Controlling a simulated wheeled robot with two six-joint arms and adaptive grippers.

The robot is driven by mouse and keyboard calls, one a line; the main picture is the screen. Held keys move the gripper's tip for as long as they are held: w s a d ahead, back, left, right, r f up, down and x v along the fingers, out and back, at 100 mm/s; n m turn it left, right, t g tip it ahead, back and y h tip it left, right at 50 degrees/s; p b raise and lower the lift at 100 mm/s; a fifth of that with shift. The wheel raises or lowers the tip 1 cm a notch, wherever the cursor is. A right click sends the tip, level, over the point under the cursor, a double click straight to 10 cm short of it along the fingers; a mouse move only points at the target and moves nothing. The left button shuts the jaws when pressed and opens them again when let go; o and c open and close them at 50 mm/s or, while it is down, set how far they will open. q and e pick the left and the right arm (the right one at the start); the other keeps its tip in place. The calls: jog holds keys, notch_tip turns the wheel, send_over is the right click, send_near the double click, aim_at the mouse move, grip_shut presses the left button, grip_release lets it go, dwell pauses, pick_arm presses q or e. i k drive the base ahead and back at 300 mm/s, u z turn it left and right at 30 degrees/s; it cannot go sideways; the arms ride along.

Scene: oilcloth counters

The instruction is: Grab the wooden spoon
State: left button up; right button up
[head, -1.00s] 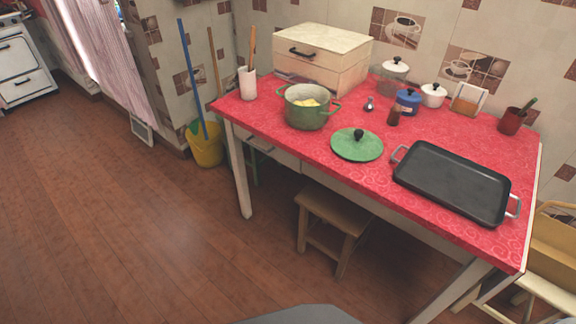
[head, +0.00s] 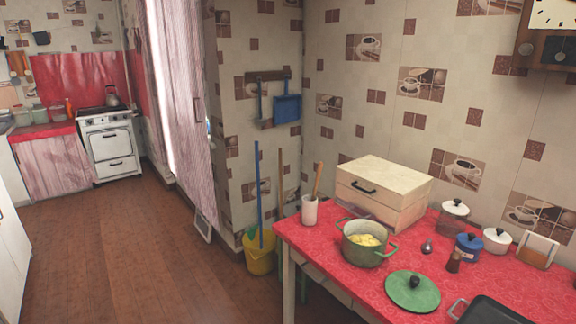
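A wooden utensil that looks like the wooden spoon (head: 318,179) stands upright in a white holder (head: 310,211) at the left back corner of the red table (head: 341,289). Its lower part is hidden inside the holder, and its upper end leans slightly right. Neither of my grippers shows in the head view.
A green pot (head: 367,247) with yellow food stands right of the holder, in front of a bread box (head: 384,191). A green lid (head: 412,291) and a dark tray (head: 487,312) lie nearer. A yellow bucket (head: 259,254) stands left of the table. The wooden floor (head: 130,240) at left is clear.

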aim_at(319, 172)
jog(key=u, duration=0.55)
jog(key=k, duration=1.3)
jog(key=u, duration=0.55)
jog(key=i, duration=1.15)
jog(key=z, duration=0.45)
jog(key=i, duration=1.1)
jog(key=z, duration=1.55)
jog(key=i, duration=0.95)
jog(key=z, duration=1)
